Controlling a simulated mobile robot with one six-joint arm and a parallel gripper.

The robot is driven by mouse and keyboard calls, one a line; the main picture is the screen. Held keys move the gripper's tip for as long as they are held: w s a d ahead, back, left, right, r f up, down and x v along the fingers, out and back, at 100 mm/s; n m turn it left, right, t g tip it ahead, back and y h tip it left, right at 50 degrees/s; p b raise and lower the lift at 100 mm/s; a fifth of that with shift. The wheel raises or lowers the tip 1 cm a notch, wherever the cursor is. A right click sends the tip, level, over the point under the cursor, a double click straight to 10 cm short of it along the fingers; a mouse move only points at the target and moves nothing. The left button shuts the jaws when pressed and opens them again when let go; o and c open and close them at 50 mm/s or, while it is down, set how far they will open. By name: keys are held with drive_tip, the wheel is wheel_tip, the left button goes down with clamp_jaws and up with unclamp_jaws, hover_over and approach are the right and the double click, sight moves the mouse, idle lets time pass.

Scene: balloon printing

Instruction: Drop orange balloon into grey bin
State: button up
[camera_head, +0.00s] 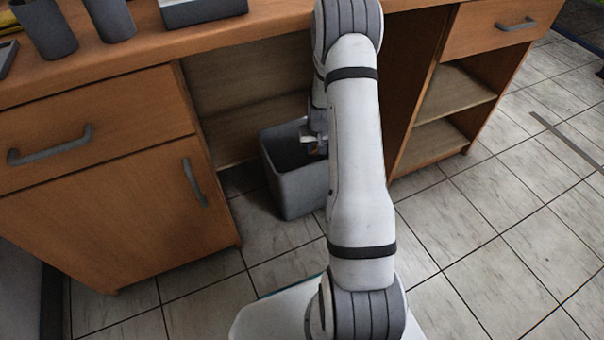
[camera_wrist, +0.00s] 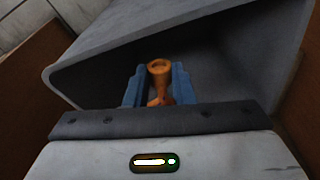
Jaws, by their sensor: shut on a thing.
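The grey bin (camera_head: 296,190) stands on the tiled floor under the desk, with its open top facing up. In the wrist view the bin's rim and inner wall (camera_wrist: 215,32) fill most of the picture. My gripper (camera_wrist: 159,88) is shut on the orange balloon (camera_wrist: 159,68), which sits between the blue fingers and looks limp. The gripper and balloon are over the bin's opening; how deep they reach in, I cannot tell. In the head view my gripper (camera_head: 314,147) shows small at the bin's top, partly behind my arm, and the balloon is barely visible.
The wooden desk (camera_head: 150,180) has a drawer and a door on the left and open shelves (camera_head: 440,115) on the right. Two grey cups (camera_head: 45,28) and a grey box (camera_head: 203,10) stand on its top.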

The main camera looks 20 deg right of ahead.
drive_tip(key=o, duration=1)
drive_tip(key=shift+r, duration=0.1)
drive_tip(key=r+p, duration=0.1)
drive_tip(key=r, duration=0.1)
drive_tip(key=s+r+p, duration=0.1)
drive_tip(key=r, duration=0.2)
drive_tip(key=r+p, duration=0.1)
drive_tip(key=r, duration=0.1)
drive_tip(key=shift+s+a+r, duration=0.2)
drive_tip(key=shift+s+r, duration=0.05)
